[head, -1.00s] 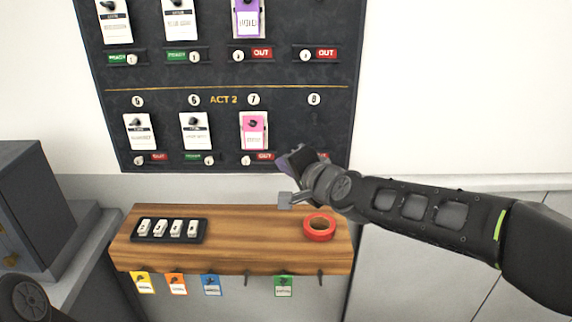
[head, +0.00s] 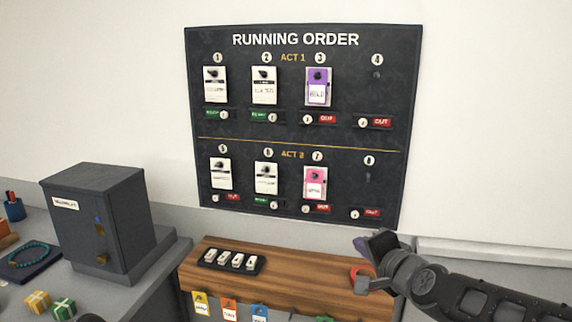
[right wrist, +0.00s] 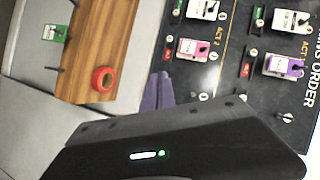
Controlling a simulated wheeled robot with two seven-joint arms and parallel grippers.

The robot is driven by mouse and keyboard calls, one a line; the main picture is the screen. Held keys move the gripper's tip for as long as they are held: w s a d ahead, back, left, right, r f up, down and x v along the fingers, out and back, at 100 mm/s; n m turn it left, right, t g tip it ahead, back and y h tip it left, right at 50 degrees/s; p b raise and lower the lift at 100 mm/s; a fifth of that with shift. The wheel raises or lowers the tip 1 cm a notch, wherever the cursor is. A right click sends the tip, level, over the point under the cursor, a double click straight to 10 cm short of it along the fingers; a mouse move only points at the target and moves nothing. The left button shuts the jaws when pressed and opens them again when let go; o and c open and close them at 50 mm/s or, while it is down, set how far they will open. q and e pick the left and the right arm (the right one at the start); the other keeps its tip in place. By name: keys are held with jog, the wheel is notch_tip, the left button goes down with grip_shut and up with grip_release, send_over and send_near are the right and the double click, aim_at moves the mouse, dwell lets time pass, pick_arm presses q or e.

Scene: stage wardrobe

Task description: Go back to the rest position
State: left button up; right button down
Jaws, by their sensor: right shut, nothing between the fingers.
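My right arm comes in from the lower right in the head view.
The running order board (head: 300,140) hangs on the wall with white, purple and pink tags. A grey cabinet (head: 105,220) stands left.

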jog(key=s+a+f+n+g, duration=0.2)
jog(key=s+f+n, duration=0.1)
jog(key=f, duration=0.7)
jog(key=s+a+f+n+g, duration=0.1)
jog(key=s+f+n+g, duration=0.1)
jog(key=f, duration=0.7)
jog(key=s+a+f+n+g, duration=0.1)
jog(key=s+a+f+n, duration=0.15)
jog(key=f, duration=0.75)
jog(key=s+a+f+n+g+y, duration=0.1)
jog(key=s+f+g, duration=0.7)
jog(key=s+f, duration=1.5)
jog(key=s+a+n, duration=0.1)
jog(key=s+a, duration=0.1)
jog(key=s, duration=0.1)
jog(key=shift+s, duration=0.25)
jog(key=shift+a, duration=0.1)
